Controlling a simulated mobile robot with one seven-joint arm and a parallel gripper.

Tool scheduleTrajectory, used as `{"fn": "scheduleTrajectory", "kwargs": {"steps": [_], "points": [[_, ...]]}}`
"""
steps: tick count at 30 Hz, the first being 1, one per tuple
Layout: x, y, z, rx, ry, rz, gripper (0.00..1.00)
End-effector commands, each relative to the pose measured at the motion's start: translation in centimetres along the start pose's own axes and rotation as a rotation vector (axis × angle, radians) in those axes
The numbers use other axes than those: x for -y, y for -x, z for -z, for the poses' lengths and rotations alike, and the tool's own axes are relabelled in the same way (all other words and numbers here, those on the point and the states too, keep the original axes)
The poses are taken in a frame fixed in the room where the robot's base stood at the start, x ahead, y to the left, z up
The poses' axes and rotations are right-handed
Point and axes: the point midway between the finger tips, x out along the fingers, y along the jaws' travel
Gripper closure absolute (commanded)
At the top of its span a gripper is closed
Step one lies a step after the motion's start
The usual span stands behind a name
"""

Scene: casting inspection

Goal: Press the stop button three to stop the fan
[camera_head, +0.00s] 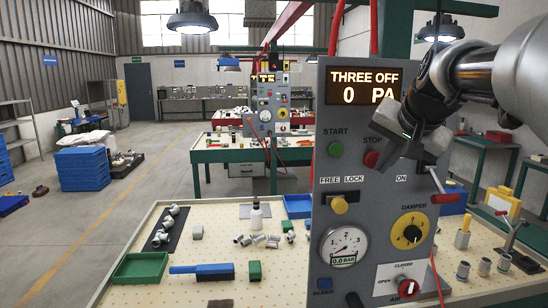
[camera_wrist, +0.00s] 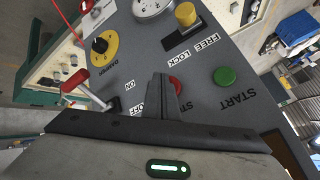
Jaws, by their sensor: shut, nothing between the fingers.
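The grey control panel (camera_head: 375,205) has a lit display (camera_head: 362,87) reading "THREE OFF" and "0 PA". The red stop button (camera_head: 371,159) is under the STOP label, right of the green start button (camera_head: 335,149). My gripper (camera_head: 388,165) is shut and empty, just right of the stop button in the head view. In the wrist view the fingers (camera_wrist: 163,78) point at the panel and partly cover the red stop button (camera_wrist: 176,84). The green start button (camera_wrist: 225,76) shows clear of them. I cannot tell whether the fingertips touch the stop button.
Below are a yellow knob (camera_head: 339,205), a pressure gauge (camera_head: 343,245), a yellow damper dial (camera_head: 410,231) and a red-handled lever (camera_head: 445,197). A pegboard table (camera_head: 110,292) holds parts and a green tray (camera_head: 140,268). Another panel (camera_head: 270,103) stands behind.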

Motion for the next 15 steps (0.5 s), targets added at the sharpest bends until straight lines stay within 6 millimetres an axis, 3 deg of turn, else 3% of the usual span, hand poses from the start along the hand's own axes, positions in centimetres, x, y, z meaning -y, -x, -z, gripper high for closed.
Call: {"fn": "scheduleTrajectory", "kwargs": {"steps": [15], "points": [[-2.3,3.4,-2.3,-0.006,0.001,0.003,1.00]]}}
